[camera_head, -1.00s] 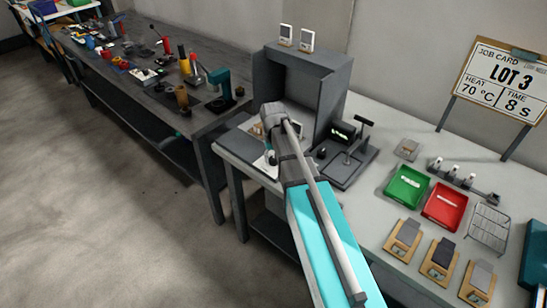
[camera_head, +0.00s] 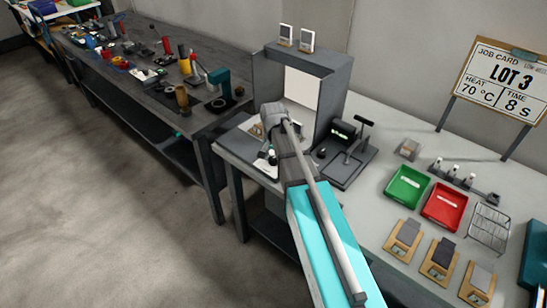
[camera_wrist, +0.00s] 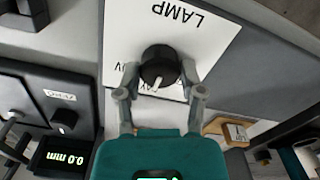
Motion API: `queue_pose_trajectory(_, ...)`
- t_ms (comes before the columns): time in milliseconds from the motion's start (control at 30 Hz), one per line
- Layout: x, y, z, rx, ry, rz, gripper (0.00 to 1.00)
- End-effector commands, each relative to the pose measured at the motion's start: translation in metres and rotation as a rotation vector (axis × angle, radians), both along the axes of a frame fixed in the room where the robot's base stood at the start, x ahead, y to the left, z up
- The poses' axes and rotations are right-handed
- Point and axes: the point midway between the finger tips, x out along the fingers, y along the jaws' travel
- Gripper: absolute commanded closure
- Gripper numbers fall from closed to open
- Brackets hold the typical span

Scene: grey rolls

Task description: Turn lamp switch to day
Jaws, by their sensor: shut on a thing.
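The lamp switch is a round black knob (camera_wrist: 160,62) with a white pointer line. It sits on a white plate (camera_wrist: 210,32) marked LAMP, which reads upside down in the wrist view. My gripper (camera_wrist: 160,76) has one finger on each side of the knob and is shut on it. The pointer slants toward small lettering at the plate's edge; the letters are partly covered, so the setting cannot be read fully. In the head view my arm hides most of the knob and fingers; the white plate (camera_head: 266,167) shows beside it. The grey booth (camera_head: 335,82) has a bright white back panel (camera_head: 301,88).
A gauge with a lever (camera_head: 350,150) stands right of the booth; its display (camera_wrist: 63,122) reads 0.0 mm. Green (camera_head: 407,187) and red (camera_head: 444,206) trays lie farther right. A job card (camera_head: 500,82) stands behind.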

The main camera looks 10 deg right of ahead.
Motion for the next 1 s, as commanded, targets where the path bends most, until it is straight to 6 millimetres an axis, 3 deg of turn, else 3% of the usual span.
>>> queue_pose_trajectory(267,-0.0006,-0.0001,-0.0002,0.001,0.001,0.000,0.97)
queue_pose_trajectory(300,-0.0006,-0.0001,-0.0002,0.001,0.001,0.000,0.46)
queue_pose_trajectory(467,-0.0005,-0.0002,-0.0002,0.001,0.001,0.001,0.16)
queue_pose_trajectory(1000,-0.0001,-0.0004,0.0000,0.000,0.000,0.014,0.15)
